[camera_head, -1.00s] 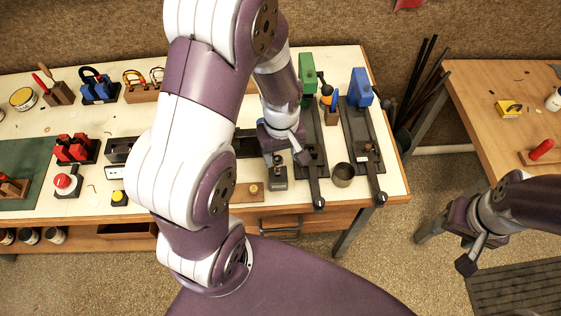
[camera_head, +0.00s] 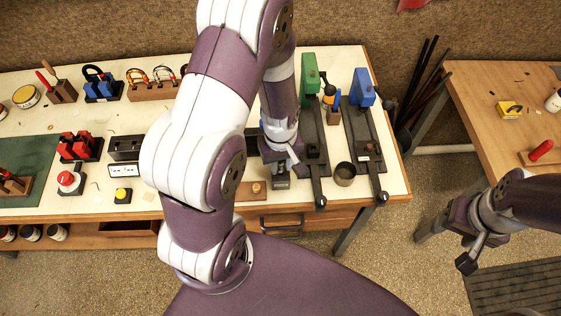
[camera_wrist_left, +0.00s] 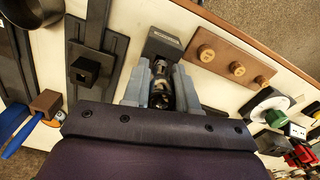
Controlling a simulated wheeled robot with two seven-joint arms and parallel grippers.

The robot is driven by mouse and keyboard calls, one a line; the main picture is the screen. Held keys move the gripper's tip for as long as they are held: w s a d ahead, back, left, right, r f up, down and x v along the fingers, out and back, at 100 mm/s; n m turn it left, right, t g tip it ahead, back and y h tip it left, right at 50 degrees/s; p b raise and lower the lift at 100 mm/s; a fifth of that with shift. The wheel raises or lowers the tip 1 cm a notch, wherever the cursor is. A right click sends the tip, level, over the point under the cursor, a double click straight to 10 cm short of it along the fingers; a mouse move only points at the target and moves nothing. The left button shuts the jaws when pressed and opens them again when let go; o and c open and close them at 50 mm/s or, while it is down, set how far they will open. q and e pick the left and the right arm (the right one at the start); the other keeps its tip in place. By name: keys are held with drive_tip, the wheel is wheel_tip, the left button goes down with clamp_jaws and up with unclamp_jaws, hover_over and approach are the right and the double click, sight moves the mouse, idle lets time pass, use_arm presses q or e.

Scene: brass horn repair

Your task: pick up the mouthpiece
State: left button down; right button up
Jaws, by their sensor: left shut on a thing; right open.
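The mouthpiece (camera_wrist_left: 159,88) is a small shiny metal piece between the two grey fingers of my left gripper (camera_wrist_left: 160,92) in the left wrist view. The fingers are shut on it. It is at the dark labelled block (camera_wrist_left: 165,43), but I cannot tell whether it still touches that block. In the head view my left gripper (camera_head: 282,165) is low over the same block (camera_head: 281,183) near the bench's front edge, and the mouthpiece is hidden there. My right gripper (camera_head: 467,251) is open and empty, off to the right of the bench.
A wooden board with round pegs (camera_wrist_left: 236,68) lies beside the block. Dark rails with a green stop (camera_head: 309,78) and a blue stop (camera_head: 361,88) stand to the right. A metal cup (camera_head: 345,175) sits between them. A second table (camera_head: 500,75) is at the right.

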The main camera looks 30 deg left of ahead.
use_arm(q)
drive_tip(key=shift+w+r, duration=0.1)
drive_tip(key=shift+r, duration=0.25)
drive_tip(key=r, duration=0.2)
drive_tip(key=d+r+b, duration=0.1)
drive_tip(key=shift+s+r, duration=0.25)
drive_tip(key=shift+r, duration=0.15)
drive_tip(key=s+d+r, duration=0.5)
drive_tip(key=d+r, duration=0.1)
drive_tip(key=d, duration=0.3)
drive_tip(key=shift+s+r+b, duration=0.2)
drive_tip(key=shift+b, duration=0.25)
drive_tip(key=shift+d, duration=0.1)
wheel_tip(320, 180, up, 3)
drive_tip(key=p, duration=0.3)
drive_tip(key=shift+r+p, duration=0.15)
drive_tip(key=shift+p, duration=0.15)
